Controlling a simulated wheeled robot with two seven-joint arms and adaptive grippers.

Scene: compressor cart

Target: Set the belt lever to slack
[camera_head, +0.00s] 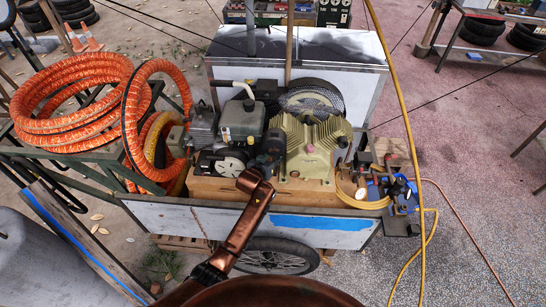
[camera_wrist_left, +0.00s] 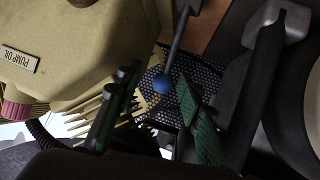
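The belt lever shows in the left wrist view as a thin dark rod ending in a blue ball knob (camera_wrist_left: 163,84), in front of a black mesh guard. My left gripper (camera_wrist_left: 156,80) has its green fingers apart, one on each side of the knob; I cannot tell whether either touches it. In the head view my left gripper (camera_head: 274,147) is a dark shape between the grey engine and the beige pump (camera_head: 312,147), and it hides the lever there. My right gripper is in neither view.
The pump's beige housing (camera_wrist_left: 70,40), labelled PUMP OIL, is close on the left in the wrist view. The engine (camera_head: 241,122) stands left of the pump. Orange hose coils (camera_head: 75,100) lie at the left. Tools and a yellow hose (camera_head: 364,203) sit at the cart's right end.

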